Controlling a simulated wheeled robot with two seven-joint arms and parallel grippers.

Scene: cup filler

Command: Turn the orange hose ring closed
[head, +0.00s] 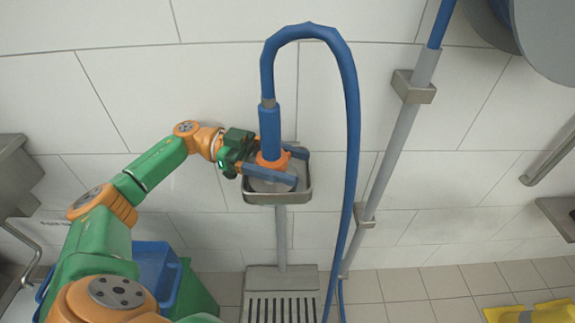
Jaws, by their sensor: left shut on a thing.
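The orange hose ring (271,160) sits at the lower end of the blue hose (269,128), above a small metal tray (277,198) on a post. My left gripper (277,166) reaches in from the left with its two blue-grey fingers on either side of the ring. It is shut on the ring. The fingers hide part of the ring and of the tray's inside. My right gripper is not in view.
The hose loops up and hangs down right of the tray (353,130). A grey pipe (393,158) with brackets runs down the tiled wall. A slotted metal grate (281,280) lies below. A blue bin (152,270) stands lower left, and a yellow object (530,312) lies lower right.

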